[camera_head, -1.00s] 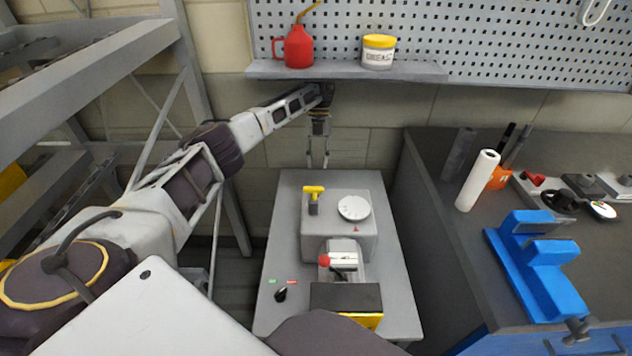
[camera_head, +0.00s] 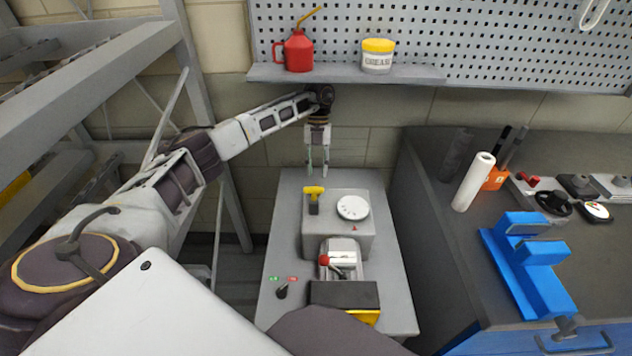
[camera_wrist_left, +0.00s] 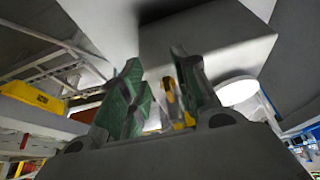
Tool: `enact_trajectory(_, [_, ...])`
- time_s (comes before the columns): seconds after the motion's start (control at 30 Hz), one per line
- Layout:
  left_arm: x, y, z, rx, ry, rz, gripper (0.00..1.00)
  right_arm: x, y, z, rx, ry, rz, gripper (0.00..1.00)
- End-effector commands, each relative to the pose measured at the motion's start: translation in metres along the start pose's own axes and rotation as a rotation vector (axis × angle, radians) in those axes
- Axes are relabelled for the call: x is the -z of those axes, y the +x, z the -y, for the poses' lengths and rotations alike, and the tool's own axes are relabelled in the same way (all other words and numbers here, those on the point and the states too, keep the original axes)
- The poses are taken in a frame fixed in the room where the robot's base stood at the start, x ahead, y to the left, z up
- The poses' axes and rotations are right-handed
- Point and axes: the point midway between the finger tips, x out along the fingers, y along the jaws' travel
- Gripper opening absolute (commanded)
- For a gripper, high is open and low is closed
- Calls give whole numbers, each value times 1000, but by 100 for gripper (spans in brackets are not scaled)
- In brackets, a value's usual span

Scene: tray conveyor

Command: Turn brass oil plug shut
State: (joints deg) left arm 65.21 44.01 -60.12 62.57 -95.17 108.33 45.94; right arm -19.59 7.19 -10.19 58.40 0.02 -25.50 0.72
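A yellow T-shaped handle (camera_head: 314,190), which looks like the brass oil plug, stands on a dark stem at the left of the grey housing (camera_head: 340,232). My left gripper (camera_head: 317,170) points down just above and behind it in the head view. Its two fingers are apart with nothing visible between them in that view. In the left wrist view the green-padded fingers of the left gripper (camera_wrist_left: 155,75) are spread, with a yellow-orange piece (camera_wrist_left: 170,92) showing between them. Whether they touch it I cannot tell. My right gripper is not in view.
A white round dial (camera_head: 352,207) sits right of the handle. A red-knobbed lever (camera_head: 324,260) is in front. A shelf (camera_head: 350,73) with a red oil can (camera_head: 298,50) and grease tub (camera_head: 377,56) is above. A workbench with a blue vise (camera_head: 530,265) stands right.

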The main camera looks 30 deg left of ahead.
Motion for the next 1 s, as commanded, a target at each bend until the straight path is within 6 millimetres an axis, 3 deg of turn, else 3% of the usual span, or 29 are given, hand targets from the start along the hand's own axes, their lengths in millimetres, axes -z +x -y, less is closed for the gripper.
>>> enact_trajectory(0.17, [10,3,-1,0,0,-1,30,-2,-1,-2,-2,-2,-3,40])
enact_trajectory(0.7, [41,16,0,0,1,-1,30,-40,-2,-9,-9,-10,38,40])
enact_trajectory(1.0, [55,24,0,0,0,-1,30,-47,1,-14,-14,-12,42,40])
